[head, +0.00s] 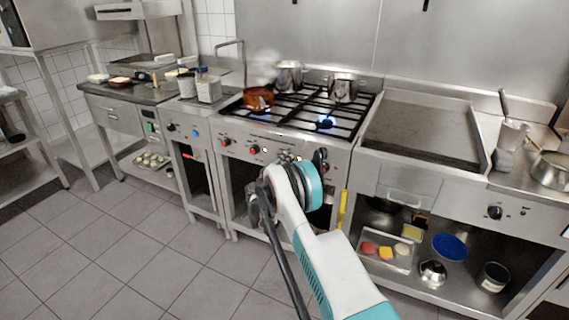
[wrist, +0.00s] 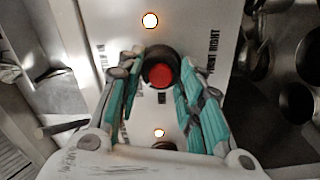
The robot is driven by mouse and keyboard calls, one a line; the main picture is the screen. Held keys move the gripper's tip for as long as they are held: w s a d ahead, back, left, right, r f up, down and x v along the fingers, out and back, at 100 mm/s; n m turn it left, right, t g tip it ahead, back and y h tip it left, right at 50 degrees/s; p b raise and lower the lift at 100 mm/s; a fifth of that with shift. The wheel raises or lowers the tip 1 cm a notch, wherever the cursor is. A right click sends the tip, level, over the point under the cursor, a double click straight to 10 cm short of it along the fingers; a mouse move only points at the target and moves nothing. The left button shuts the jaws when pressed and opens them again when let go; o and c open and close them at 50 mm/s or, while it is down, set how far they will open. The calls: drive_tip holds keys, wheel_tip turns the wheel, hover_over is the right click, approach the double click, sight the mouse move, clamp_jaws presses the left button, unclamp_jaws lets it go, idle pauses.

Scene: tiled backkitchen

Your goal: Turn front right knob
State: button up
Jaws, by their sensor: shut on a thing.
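In the wrist view, a black round knob with a red centre (wrist: 160,75) sits on the steel stove panel (wrist: 212,25). The printed words "FRONT RIGHT" run sideways beside it. My gripper (wrist: 161,68) has one finger on each side of the knob and is shut on it. In the head view, my gripper is mostly hidden behind my arm at the stove front, so the held knob cannot be made out there. The stove (head: 338,155) has a blue flame (head: 325,122) burning at the front right of its top.
A copper pan (head: 258,98) and two steel pots, one behind (head: 289,78) and one at right (head: 343,88), stand on the stove grates. Red-centred knobs (head: 225,141) line the panel to the left. A flat griddle (head: 420,130) adjoins at right. The tiled floor at left is clear.

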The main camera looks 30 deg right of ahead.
drive_tip(key=shift+s+m, duration=0.1)
drive_tip(key=shift+m, duration=3.8)
drive_tip(key=o, duration=1.1)
drive_tip(key=shift+c, duration=0.2)
drive_tip(key=shift+a, duration=0.1)
drive_tip(key=v, duration=1.1)
drive_tip(key=shift+s+a, duration=0.3)
